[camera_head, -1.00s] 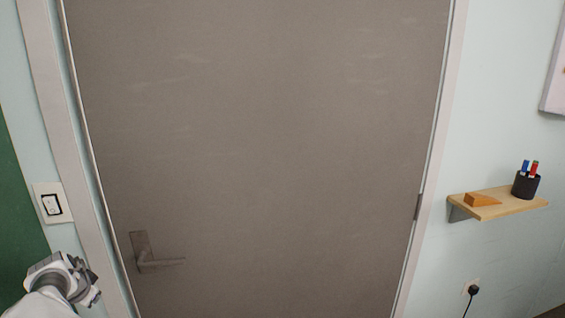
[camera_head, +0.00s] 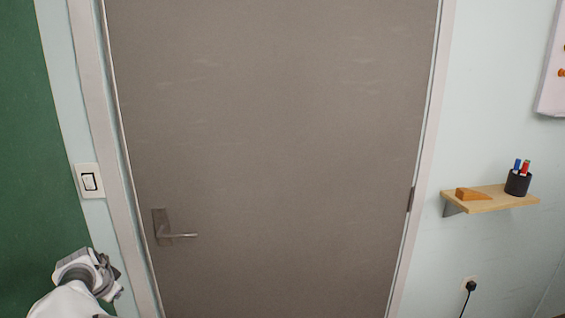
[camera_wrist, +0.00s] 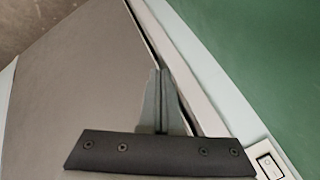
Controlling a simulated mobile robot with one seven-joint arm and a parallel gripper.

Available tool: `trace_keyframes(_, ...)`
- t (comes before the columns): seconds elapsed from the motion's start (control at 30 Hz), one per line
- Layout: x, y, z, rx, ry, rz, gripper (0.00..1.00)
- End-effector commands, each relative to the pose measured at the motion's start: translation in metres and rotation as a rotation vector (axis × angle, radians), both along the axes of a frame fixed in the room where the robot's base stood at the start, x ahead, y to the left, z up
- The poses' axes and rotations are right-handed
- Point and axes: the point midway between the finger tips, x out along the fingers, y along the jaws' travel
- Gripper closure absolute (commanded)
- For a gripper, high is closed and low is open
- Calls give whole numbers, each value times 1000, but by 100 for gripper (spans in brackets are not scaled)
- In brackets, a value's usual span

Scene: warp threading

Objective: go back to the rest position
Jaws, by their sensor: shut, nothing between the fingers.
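My gripper (camera_wrist: 160,72) is shut and empty; its two fingers meet in the wrist view, with the grey door and its pale frame behind them. In the head view my arm's end (camera_head: 108,278) shows at the lower left, left of the door handle (camera_head: 175,235) and below the light switch (camera_head: 89,182), apart from both in the picture. The fingertips are hard to make out there. The grey door (camera_head: 270,130) is shut. The switch also shows at the lower right of the wrist view (camera_wrist: 269,163).
A green board (camera_head: 35,140) is on the wall at the left. A wooden shelf (camera_head: 505,202) juts out at the right, bearing an orange wedge (camera_head: 472,194) and a black pen cup (camera_head: 518,183).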

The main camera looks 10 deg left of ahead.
Motion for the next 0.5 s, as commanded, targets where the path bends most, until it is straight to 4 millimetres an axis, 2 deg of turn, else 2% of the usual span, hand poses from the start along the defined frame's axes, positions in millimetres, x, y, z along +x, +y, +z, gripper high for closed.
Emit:
trace_keyframes(0.1, 35, -44, 29, -4, 23, -44, 100)
trace_keyframes(0.2, 58, -86, 50, -13, 47, -70, 100)
trace_keyframes(0.27, 70, -113, 64, -17, 61, -83, 100)
trace_keyframes(0.37, 87, -164, 88, -23, 84, -101, 100)
trace_keyframes(0.5, 98, -239, 122, -29, 116, -112, 100)
